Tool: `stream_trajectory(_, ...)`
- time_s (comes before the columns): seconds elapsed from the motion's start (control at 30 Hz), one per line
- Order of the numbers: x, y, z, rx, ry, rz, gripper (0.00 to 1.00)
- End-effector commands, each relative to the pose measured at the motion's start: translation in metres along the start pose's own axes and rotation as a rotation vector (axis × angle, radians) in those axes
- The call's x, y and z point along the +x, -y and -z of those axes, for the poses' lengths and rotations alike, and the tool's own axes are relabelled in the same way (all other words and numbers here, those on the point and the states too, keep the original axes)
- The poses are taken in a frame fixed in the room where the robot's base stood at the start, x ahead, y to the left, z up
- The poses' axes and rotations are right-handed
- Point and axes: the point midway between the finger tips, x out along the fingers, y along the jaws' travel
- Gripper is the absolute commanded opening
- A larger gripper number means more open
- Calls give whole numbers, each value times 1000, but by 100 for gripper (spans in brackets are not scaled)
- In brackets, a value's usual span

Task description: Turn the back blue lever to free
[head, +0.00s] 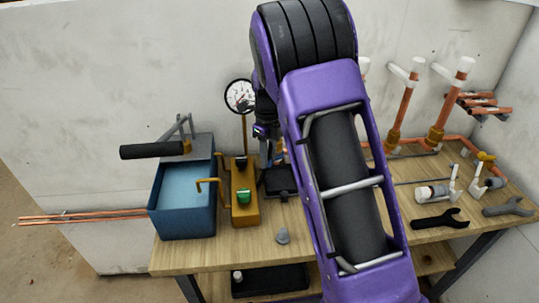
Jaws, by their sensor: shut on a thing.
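My gripper (267,154) is pointing down behind the brass block, just left of my purple arm. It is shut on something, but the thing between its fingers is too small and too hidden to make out. I cannot clearly see the back blue lever. The area around and right of the fingers is covered by my arm. A brass block (243,212) with a green knob (243,196) stands in front and to the left of my gripper. A round gauge (240,96) stands on a stem behind the block.
A blue tank (183,204) with a black-handled pump lever (150,151) stands at the left of the wooden bench (190,255). Copper pipes (402,104) with white caps stand at the right. Two wrenches (440,219) (508,206) lie at the right front. A small grey knob (282,236) lies front centre.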

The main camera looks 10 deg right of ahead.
Motion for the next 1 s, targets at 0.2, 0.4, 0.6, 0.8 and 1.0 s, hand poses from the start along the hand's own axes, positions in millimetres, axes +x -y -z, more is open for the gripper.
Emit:
stream_trajectory(0.2,-1,0,-2,12,3,2,0)
stream_trajectory(0.4,-1,0,-2,12,3,2,0)
stream_trajectory(0.6,-1,0,-2,12,3,2,42)
stream_trajectory(0.8,0,0,-1,11,2,1,60)
stream_trajectory(1.0,-1,0,-1,11,1,1,60)
